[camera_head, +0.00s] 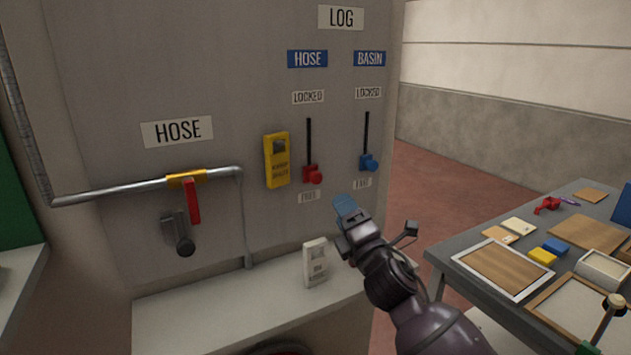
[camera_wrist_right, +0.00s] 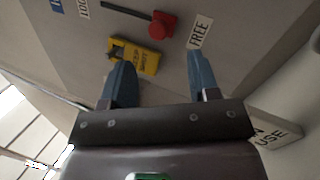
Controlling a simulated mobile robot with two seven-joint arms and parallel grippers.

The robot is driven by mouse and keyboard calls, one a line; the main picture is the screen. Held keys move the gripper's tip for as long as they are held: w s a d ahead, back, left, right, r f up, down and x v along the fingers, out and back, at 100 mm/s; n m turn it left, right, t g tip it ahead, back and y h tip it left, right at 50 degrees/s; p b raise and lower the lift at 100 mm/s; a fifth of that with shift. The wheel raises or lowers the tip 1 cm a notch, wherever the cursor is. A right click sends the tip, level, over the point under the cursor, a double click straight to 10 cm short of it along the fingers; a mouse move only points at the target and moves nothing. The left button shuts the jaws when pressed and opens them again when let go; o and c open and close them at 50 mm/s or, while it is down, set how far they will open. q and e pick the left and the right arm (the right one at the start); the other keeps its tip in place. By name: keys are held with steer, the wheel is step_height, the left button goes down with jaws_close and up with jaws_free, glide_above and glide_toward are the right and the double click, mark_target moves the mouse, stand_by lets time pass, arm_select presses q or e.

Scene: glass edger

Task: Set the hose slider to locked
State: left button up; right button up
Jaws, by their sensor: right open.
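The hose slider is a red knob (camera_head: 312,174) at the low end of a black vertical slot (camera_head: 309,140) under the blue HOSE label. The FREE label (camera_head: 308,197) is just below the knob and the LOCKED label (camera_head: 308,97) is above the slot. The knob also shows in the right wrist view (camera_wrist_right: 161,24), beyond the fingertips. My right gripper (camera_wrist_right: 160,72) is open and empty, apart from the panel knob. In the head view my right gripper (camera_head: 345,207) is below and right of the red knob. My left gripper is not in view.
A blue basin slider knob (camera_head: 368,162) is at the low end of its own slot, right of the red one. A yellow device (camera_head: 277,160) hangs just left. A white device (camera_head: 315,262) stands on the ledge below. A cluttered table (camera_head: 440,258) is at right.

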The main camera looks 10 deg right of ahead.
mark_target(318, 179)
steer(key=w+a+r+n, duration=0.1)
steer(key=w+n, duration=0.2)
steer(key=n, duration=0.2)
steer(key=w+a+r+n, duration=0.1)
steer(key=w+a+n, duration=0.1)
steer(key=w+n, duration=0.1)
steer(key=w+a+r+n+y, duration=0.1)
steer(key=w+r+n, duration=0.1)
steer(key=n, duration=0.4)
steer(key=shift+w+a+n, duration=0.15)
steer(key=shift+w+a, duration=0.05)
steer(key=shift+w, duration=0.25)
steer(key=shift+w+a+n, duration=0.15)
steer(key=shift+w+a, duration=0.05)
steer(key=shift+w, duration=0.25)
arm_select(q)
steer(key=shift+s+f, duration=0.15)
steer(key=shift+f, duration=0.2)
arm_select(e)
steer(key=shift+c, duration=0.4)
